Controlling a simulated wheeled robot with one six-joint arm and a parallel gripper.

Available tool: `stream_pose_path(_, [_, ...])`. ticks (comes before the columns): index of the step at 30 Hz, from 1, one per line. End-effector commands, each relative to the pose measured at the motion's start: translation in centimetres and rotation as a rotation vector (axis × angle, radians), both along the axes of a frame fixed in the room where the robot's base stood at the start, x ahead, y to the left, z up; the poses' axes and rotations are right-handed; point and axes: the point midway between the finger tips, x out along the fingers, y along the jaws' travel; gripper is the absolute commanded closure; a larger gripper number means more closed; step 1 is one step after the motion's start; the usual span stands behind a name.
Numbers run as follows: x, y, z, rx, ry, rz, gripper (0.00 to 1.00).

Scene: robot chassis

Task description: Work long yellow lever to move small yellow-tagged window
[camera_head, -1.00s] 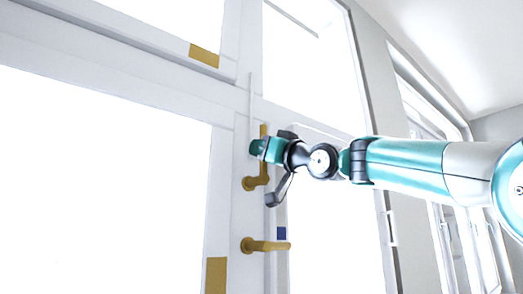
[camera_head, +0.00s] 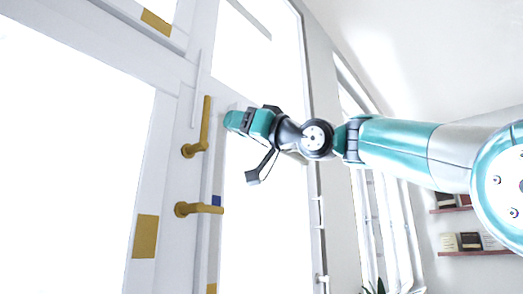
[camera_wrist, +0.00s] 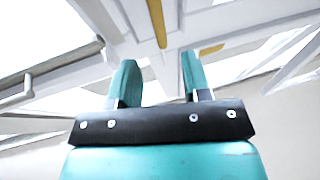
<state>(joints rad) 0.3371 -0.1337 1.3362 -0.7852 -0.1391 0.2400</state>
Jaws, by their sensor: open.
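A yellow lever (camera_head: 205,125) stands upright from its round base on the white frame in the head view, and looks the longer of two. A second yellow lever (camera_head: 203,208) lies level below it. A yellow tag (camera_head: 156,21) marks the upper left frame, and another yellow tag (camera_head: 145,236) marks the large lower left pane's frame. My gripper (camera_head: 232,120) is just right of the upright lever and looks apart from it. In the wrist view my gripper (camera_wrist: 160,82) has its fingers spread with nothing between them. Yellow strips (camera_wrist: 157,22) show beyond the fingertips; which parts they are is unclear.
A blue tag (camera_head: 216,201) sits beside the lower lever's tip. A tall white-framed pane (camera_head: 262,215) stands behind my gripper. More windows (camera_head: 385,210) line the wall to the right, with shelves of books (camera_head: 470,242) beyond.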

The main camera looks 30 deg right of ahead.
Motion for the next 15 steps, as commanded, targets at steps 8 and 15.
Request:
stream_pose_path(8, [-3.8,-2.3,-2.0,0.0,-0.001,-0.003,0.56])
stream_pose_path(15, [-4.7,-2.7,-2.2,0.0,0.0,0.001,0.56])
